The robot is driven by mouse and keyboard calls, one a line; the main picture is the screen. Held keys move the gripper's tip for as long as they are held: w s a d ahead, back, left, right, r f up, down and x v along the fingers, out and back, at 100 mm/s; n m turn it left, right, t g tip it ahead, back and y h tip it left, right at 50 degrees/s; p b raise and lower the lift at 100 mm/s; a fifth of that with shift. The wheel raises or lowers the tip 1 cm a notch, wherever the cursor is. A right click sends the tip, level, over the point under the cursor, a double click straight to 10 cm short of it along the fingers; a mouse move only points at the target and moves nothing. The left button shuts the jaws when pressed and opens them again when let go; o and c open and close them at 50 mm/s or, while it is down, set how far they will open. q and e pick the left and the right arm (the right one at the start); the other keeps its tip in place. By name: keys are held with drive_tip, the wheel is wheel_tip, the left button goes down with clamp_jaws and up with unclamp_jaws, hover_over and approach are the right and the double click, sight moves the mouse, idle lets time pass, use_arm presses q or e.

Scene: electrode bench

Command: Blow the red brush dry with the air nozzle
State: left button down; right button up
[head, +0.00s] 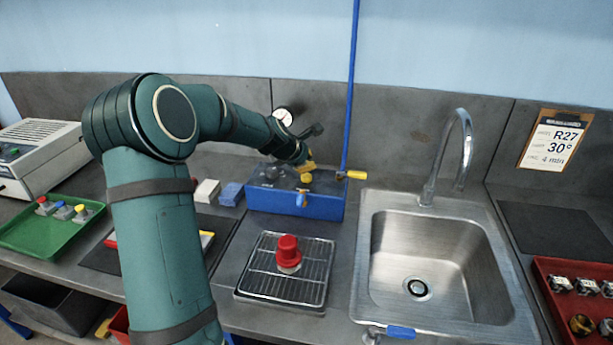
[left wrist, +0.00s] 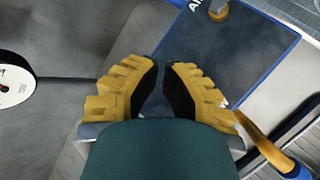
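The red brush (head: 288,252) stands upright on a square wire drip rack (head: 290,292). A yellow air nozzle (head: 352,174) hangs at the blue hose, at the right end of a blue air box (head: 325,207). My right gripper is not in view.
A steel sink (head: 430,262) with a tall tap (head: 459,140) lies right of the rack. A red tray (head: 545,282) is at far right. A green tray (head: 30,245) and a pale machine (head: 40,160) are at left. A round gauge (head: 284,116) stands behind the box.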

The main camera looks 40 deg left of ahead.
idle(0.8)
use_arm(q)
drive_tip(key=shift+f+b, duration=0.35)
drive_tip(key=shift+f, duration=0.1)
drive_tip(key=shift+f+b, duration=0.5)
drive_tip(key=shift+f, duration=0.15)
idle(0.8)
drive_tip(key=shift+r, duration=0.1)
drive_tip(key=shift+r+p, duration=1)
wheel_tip(320, 180, up, 5)
drive_tip(key=p, duration=0.4)
drive_tip(key=shift+p, duration=0.4)
idle(0.4)
